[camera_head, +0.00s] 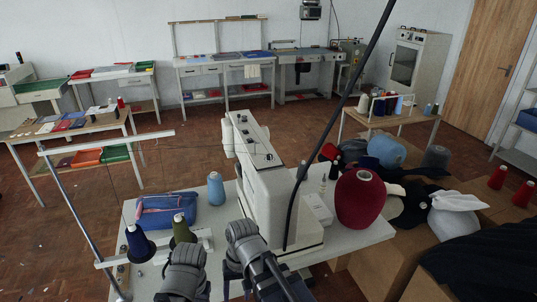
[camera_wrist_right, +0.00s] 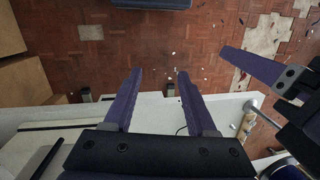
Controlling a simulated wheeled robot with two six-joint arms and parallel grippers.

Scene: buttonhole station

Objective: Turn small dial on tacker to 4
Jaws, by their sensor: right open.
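The tacker is probably the white machine (camera_head: 272,190) on the white table in the head view. Its long top carries small dark round parts, too small to tell which is the small dial or to read a setting. My right gripper (camera_wrist_right: 160,75) is open and empty in the right wrist view, its purple fingers apart over the table's edge and the floor. My left gripper (camera_wrist_right: 250,70) shows there at the right edge with one purple finger clear. In the head view both arms are low in front of the table, near side of the machine; their fingertips are hidden.
The white table (camera_head: 345,240) also holds a large red cone (camera_head: 361,198), a blue pouch (camera_head: 166,210), a blue spool (camera_head: 216,188) and thread cones at the left. A dark slanted pole (camera_head: 340,110) crosses the view before the machine. Cardboard boxes (camera_head: 375,262) stand at the right.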

